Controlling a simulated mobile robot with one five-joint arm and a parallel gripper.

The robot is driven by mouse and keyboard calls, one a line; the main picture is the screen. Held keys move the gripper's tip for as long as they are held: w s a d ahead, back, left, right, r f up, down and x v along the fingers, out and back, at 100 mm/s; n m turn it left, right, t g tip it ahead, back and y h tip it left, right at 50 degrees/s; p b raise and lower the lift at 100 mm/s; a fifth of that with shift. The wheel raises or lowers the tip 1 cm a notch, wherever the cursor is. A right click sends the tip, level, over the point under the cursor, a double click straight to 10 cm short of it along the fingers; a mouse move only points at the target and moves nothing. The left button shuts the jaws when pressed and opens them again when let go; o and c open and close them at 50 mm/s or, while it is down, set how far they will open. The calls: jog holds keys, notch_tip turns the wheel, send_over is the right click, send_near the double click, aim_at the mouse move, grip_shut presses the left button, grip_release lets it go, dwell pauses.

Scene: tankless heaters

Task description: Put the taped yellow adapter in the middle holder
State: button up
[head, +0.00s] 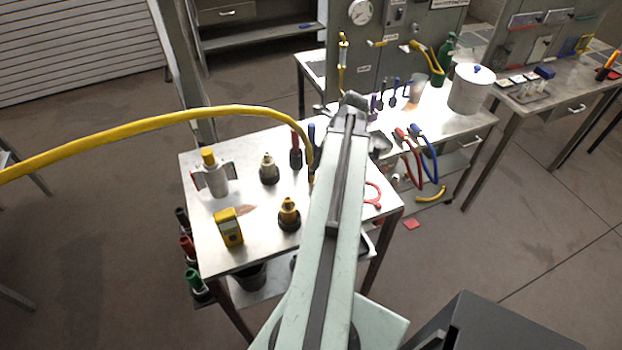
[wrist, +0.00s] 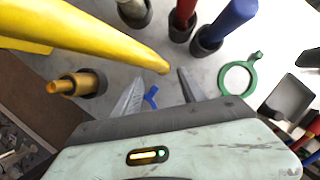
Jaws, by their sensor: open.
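A yellow adapter (head: 289,212) stands upright in a dark round holder near the table's front; it shows at the left of the wrist view (wrist: 77,84). I cannot make out tape on it. A beige-grey piece (head: 269,167) stands in another dark holder behind it. Red (wrist: 185,12) and blue (wrist: 232,20) pieces stand in dark holders at the top of the wrist view. Which holder is the middle one is unclear. My gripper (wrist: 160,76) is open above the table, right of the yellow adapter and apart from it. My arm hides it in the head view.
A thick yellow hose (head: 215,112) arches over the table, its end near my fingertips. A blue forked piece (wrist: 152,97) shows between my fingers, a green ring (wrist: 238,78) to the right. A yellow meter (head: 228,228) and a grey yellow-capped device (head: 214,178) stand at left.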

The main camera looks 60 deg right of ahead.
aim_at(311, 174)
jog(key=b+x, duration=0.4)
jog(key=x, duration=0.1)
jog(key=b+x, duration=0.3)
jog(key=shift+d, duration=0.25)
jog(key=shift+r, duration=0.25)
grip_shut()
